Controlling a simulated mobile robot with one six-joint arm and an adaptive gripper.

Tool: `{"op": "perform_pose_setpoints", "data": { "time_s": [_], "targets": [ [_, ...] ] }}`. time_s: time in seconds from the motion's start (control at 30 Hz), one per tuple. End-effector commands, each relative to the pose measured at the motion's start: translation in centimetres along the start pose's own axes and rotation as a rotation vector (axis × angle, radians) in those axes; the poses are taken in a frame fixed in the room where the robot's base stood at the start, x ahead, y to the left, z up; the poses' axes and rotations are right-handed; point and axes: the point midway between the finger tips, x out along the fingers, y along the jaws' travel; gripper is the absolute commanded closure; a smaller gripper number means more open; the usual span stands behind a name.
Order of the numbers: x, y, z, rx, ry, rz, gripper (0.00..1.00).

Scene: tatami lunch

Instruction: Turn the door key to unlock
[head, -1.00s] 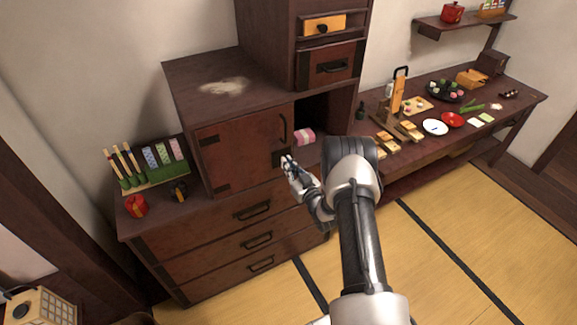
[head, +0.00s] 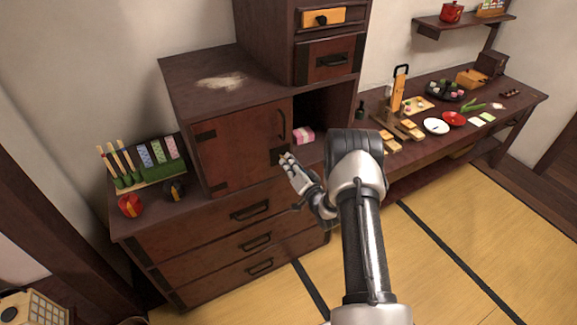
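The reddish-brown cabinet door (head: 238,152) stands in the middle of the head view and looks closed, with a dark curved handle (head: 282,125) near its right edge. A dark plate (head: 276,157) sits low on the door's right edge. My gripper (head: 287,159) is at this plate, its fingertips in front of or touching it. The key cannot be made out; it is too small or hidden by my fingers. Whether the fingers are shut on anything is too small to tell.
An open compartment right of the door holds a pink bundle (head: 303,136). Drawers (head: 250,211) lie below. A red pot (head: 130,206) and a green rack (head: 160,172) stand at left. A long table (head: 440,145) with food is at right. Tatami floor (head: 420,270) is clear.

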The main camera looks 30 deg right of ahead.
Motion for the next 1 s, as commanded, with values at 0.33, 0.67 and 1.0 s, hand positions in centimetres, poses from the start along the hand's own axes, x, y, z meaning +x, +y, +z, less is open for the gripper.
{"op": "perform_pose_setpoints", "data": {
  "time_s": [0.33, 0.67, 1.0],
  "targets": [
    [0.0, 0.33, 0.12, 0.328, 0.0, 0.0, 1.0],
    [0.01, 0.47, 0.16, 0.595, 0.0, 0.0, 1.0],
    [0.02, 0.52, 0.18, 0.747, 0.0, -0.001, 1.0]
  ]
}}
